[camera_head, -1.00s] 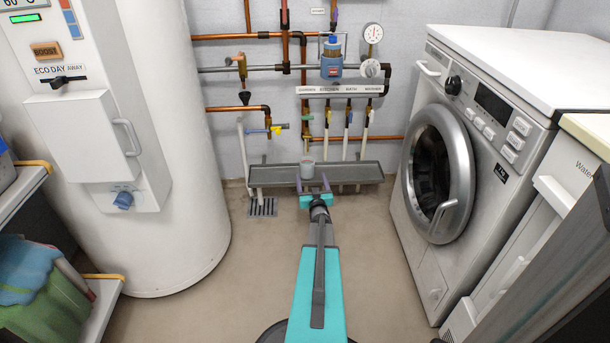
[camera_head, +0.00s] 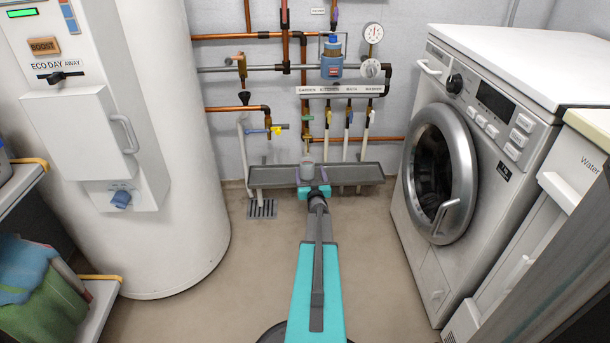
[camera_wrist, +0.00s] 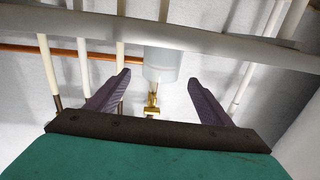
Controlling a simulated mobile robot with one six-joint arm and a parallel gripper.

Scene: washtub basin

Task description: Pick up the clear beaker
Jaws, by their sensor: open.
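The clear beaker (camera_head: 308,169) stands on the grey trough-like ledge (camera_head: 352,175) by the back wall in the head view. In the wrist view the pale, translucent beaker (camera_wrist: 160,65) shows between the two dark purple fingertips, with a visible gap on each side. My gripper (camera_head: 312,184) is open at the ledge, on the near side of the beaker. The wrist view also shows my gripper (camera_wrist: 160,79) with its fingers spread. How far the fingers reach along the beaker's sides is hard to tell.
Copper pipes and valves (camera_head: 328,115) cover the wall just behind the ledge. A washing machine (camera_head: 470,150) stands at the right, and a tall white water cylinder (camera_head: 175,150) at the left. A floor drain (camera_head: 262,208) lies below the ledge. The floor between is clear.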

